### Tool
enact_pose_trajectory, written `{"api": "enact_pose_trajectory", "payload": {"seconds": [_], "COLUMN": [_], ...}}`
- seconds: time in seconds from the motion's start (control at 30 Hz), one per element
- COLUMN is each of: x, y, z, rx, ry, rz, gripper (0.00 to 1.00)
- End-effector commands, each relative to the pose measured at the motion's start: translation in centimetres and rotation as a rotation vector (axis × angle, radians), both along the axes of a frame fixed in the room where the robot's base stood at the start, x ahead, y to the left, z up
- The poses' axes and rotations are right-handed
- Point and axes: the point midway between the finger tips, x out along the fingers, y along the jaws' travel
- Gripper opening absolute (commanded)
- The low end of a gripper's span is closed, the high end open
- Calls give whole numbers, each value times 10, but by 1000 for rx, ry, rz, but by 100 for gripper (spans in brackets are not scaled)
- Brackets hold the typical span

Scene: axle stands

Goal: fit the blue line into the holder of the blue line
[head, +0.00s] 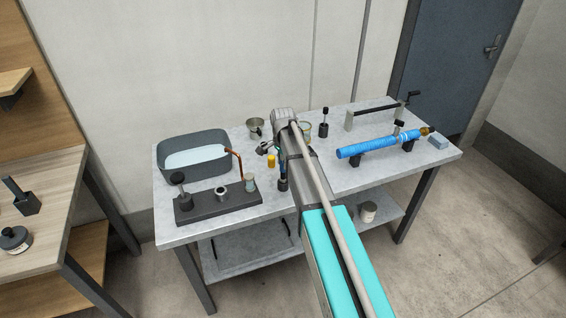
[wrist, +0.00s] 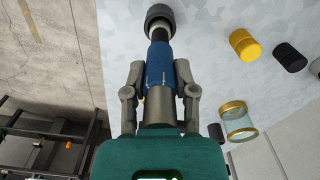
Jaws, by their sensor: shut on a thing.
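My gripper (wrist: 159,95) is shut on a dark blue cylindrical piece with a grey metal collar, which I take for the blue line (wrist: 160,70). A narrower black part runs from its far end to a dark round cup-like part (wrist: 159,17), possibly its holder. I cannot tell whether the two are joined, touching or apart. In the head view the blue line (head: 283,171) shows small beside my arm, over the front middle of the table, and my arm hides most of the gripper. A long bright blue tube (head: 375,145) lies across two black stands at the right.
A grey basin (head: 194,157) and a dark base plate (head: 217,205) with upright parts stand at the left. A yellow cylinder (wrist: 244,45), a black cylinder (wrist: 290,57) and a glass jar (wrist: 238,121) stand near my gripper. A grey block (head: 438,142) lies at the right.

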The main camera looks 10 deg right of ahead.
Motion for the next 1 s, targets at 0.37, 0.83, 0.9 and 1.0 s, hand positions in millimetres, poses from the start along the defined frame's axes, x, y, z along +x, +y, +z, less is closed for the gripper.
{"api": "enact_pose_trajectory", "payload": {"seconds": [0.37, 0.83, 0.9, 1.0], "x": [0, 0, 0, 0], "y": [0, 0, 0, 0], "z": [-8, -16, -14, -14], "rx": [0, 0, 0, 0], "ry": [0, 0, 0, 0], "rz": [0, 0, 0, 0], "gripper": [0, 0, 49, 68]}}
